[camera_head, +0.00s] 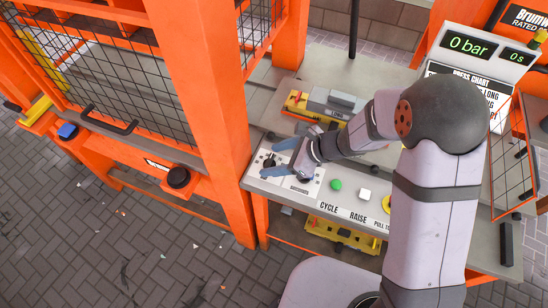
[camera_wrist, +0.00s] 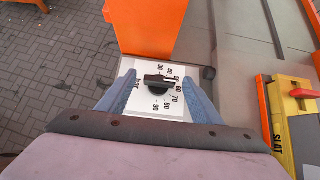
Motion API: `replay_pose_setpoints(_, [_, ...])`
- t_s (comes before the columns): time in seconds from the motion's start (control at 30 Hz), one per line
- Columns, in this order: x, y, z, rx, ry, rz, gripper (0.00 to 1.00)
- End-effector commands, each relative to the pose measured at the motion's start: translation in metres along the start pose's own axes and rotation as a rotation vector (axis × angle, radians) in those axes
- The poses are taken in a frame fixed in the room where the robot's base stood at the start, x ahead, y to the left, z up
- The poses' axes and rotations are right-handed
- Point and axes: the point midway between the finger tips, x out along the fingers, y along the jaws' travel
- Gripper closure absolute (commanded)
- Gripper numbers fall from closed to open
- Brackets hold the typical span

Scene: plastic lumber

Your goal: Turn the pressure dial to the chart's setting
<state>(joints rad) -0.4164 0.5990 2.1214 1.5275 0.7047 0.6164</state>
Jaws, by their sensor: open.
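The pressure dial is a black knob (camera_wrist: 157,83) on a white plate (camera_wrist: 180,110) with numbers around it, about 20 to 90. Its bar lies roughly level in the wrist view, its right end near the middle numbers; which end is the pointer is unclear. My gripper (camera_wrist: 158,77) is open, with one blue finger on each side of the knob and visible gaps to it. In the head view my gripper (camera_head: 269,158) is over the left end of the control panel. The press chart (camera_head: 467,84) is partly hidden behind my arm, and its setting is not readable.
The display (camera_head: 468,45) reads 0 bar and 0 s. A green button (camera_head: 336,184) and a white button (camera_head: 364,194) are right of the dial, above CYCLE and RAISE. An orange post (camera_head: 215,110) rises close to the left of my gripper. A yellow mould (camera_head: 316,103) lies behind the panel.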

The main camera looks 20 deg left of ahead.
Motion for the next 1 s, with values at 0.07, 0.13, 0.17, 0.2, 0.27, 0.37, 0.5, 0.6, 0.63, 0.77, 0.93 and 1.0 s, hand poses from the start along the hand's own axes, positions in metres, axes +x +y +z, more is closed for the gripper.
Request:
replay_pose_setpoints(0.07, [0.0039,0.0002,0.0002,-0.001,0.0,0.001,0.41])
replay_pose_setpoints(0.13, [0.0053,-0.0001,0.0002,-0.001,0.0,0.0,0.41])
replay_pose_setpoints(0.17, [0.0056,-0.0002,0.0002,-0.001,0.0,-0.001,0.41])
replay_pose_setpoints(0.2, [0.0057,-0.0002,0.0001,-0.001,0.0,-0.001,0.41])
replay_pose_setpoints(0.27, [0.0057,-0.0003,0.0001,-0.001,0.0,-0.001,0.41])
replay_pose_setpoints(0.37, [0.0056,-0.0002,0.0,-0.001,0.0,-0.001,0.41])
replay_pose_setpoints(0.5, [0.0055,-0.0002,0.0,-0.001,0.001,-0.001,0.72])
replay_pose_setpoints(0.6, [0.0054,-0.0002,0.0,-0.001,0.001,-0.001,0.82])
replay_pose_setpoints(0.63, [0.0054,-0.0002,0.0,-0.001,0.001,-0.001,0.82])
replay_pose_setpoints(0.77, [0.0051,-0.0005,0.0002,-0.006,0.001,0.005,0.82])
replay_pose_setpoints(0.93, [0.0042,-0.0017,0.0009,-0.038,0.001,0.035,0.82])
replay_pose_setpoints(1.0, [0.004,-0.0019,0.0009,-0.06,0.001,0.06,0.82])
